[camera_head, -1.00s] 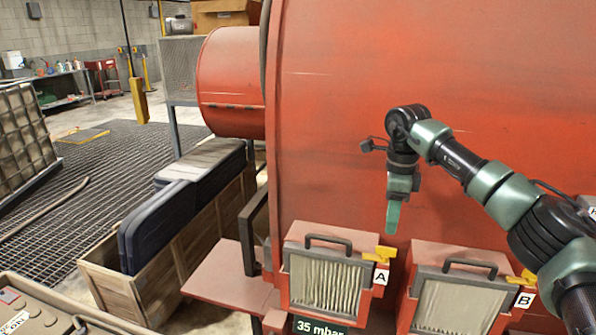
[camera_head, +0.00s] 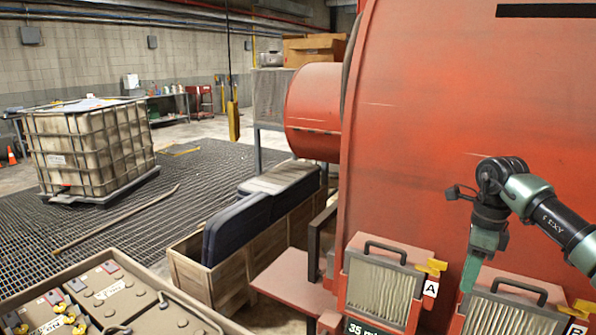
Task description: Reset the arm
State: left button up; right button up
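My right arm comes in from the right, in front of the large red engine housing (camera_head: 430,130). My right gripper (camera_head: 470,278) points down, with its green fingertip close above filter panel B (camera_head: 512,308). It shows edge-on, so I cannot tell whether its fingers are apart, and I see nothing held in it. Filter panel A (camera_head: 382,284), with a black handle and a yellow latch, stands to its left. My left gripper is not in the picture.
A wooden crate (camera_head: 187,269) with dark padded pieces stands left of the housing. A red ledge (camera_head: 290,283) juts out beside filter A. A tray of batteries (camera_head: 183,316) fills the lower left. A caged tank (camera_head: 90,148) stands on the grated floor, which has open room.

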jog(key=w+a+f+m+t+y, duration=0.1)
jog(key=w+a+f+m+y, duration=0.3)
jog(key=a+f, duration=0.6)
jog(key=a+f+m+t+y, duration=0.1)
jog(key=a+f+m+y, duration=0.1)
jog(key=a+f+y, duration=0.85)
jog(key=a+f+m+t+h, duration=0.35)
jog(key=f+m+t, duration=0.45)
jog(key=f+m, duration=0.45)
jog(key=s+d+f+m+h, duration=0.45)
jog(key=s+f+m, duration=0.4)
jog(key=f, duration=0.25)
jog(key=s+d+f+m+h, duration=0.45)
jog(key=s+f+m, duration=0.35)
jog(key=s+f, duration=0.25)
jog(key=s+f+m+g+h, duration=0.1)
jog(key=s+f+m+g, duration=0.2)
jog(key=s, duration=0.9)
jog(key=s+d+f+m+g, duration=0.1)
jog(key=s+f+m+g, duration=0.2)
jog(key=s, duration=1)
jog(key=s+d+f+m+g+h, duration=0.1)
jog(key=s+f+m+g, duration=0.2)
jog(key=s+f, duration=0.5)
jog(key=s+m, duration=0.1)
jog(key=s, duration=0.3)
jog(key=shift+s+f+h, duration=0.25)
jog(key=shift+s+h, duration=0.05)
